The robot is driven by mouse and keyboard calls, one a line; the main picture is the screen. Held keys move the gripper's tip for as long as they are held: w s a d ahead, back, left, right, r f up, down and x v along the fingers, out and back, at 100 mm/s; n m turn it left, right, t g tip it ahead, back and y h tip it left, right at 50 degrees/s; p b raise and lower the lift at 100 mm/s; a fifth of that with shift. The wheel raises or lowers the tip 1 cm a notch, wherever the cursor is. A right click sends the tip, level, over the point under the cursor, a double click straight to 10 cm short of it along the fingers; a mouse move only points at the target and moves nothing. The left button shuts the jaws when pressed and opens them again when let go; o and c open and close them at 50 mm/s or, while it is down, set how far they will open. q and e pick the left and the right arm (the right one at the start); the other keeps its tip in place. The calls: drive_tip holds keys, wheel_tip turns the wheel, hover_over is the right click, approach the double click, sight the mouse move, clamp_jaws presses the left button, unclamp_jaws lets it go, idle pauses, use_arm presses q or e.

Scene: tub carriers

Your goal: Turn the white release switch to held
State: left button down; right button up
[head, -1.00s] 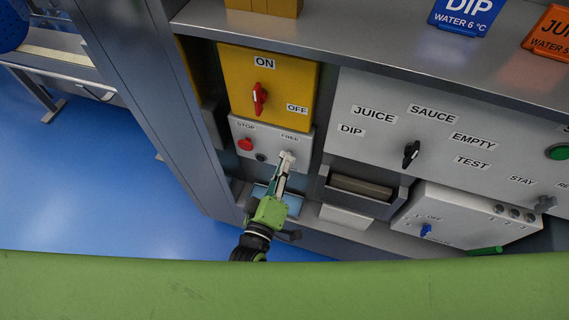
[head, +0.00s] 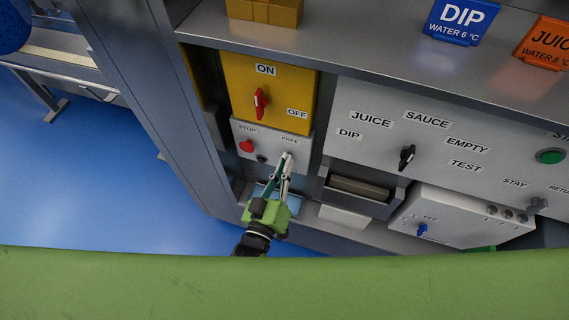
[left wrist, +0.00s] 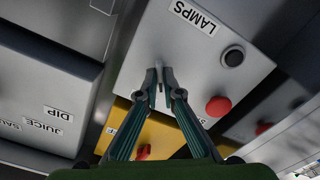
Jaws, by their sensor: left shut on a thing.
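The white release switch (head: 288,155) sits on a small light grey panel (head: 269,149), below the FREE label (head: 290,141). My left gripper (head: 286,160) reaches up to it from below, its fingertips shut on the switch. In the left wrist view the fingertips (left wrist: 159,78) close on the small pale switch (left wrist: 158,67), against the panel face (left wrist: 190,60) with a LAMPS label. The fingers hide most of the switch, and I cannot read its exact angle. No held label is readable. My right gripper is not in view.
Beside the switch are a red STOP button (head: 246,146) and a dark round button (head: 262,159). Above is a yellow box (head: 285,85) with a red ON/OFF handle (head: 260,103). An open bin (head: 355,197) and grey selector panel (head: 440,140) lie to the right.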

use_arm(q)
drive_tip(key=shift+w+r+m+p, duration=0.1)
drive_tip(key=shift+m+p, duration=0.3)
drive_tip(key=shift+m, duration=1.2)
drive_tip(key=shift+w+r+m+p, duration=0.1)
drive_tip(key=shift+m+p, duration=0.25)
drive_tip(key=shift+m, duration=1.25)
drive_tip(key=c, duration=2.1)
unclamp_jaws()
drive_tip(key=shift+f, duration=0.1)
drive_tip(key=shift+s+f, duration=0.1)
drive_tip(key=v, duration=1.1)
drive_tip(key=shift+s, duration=0.35)
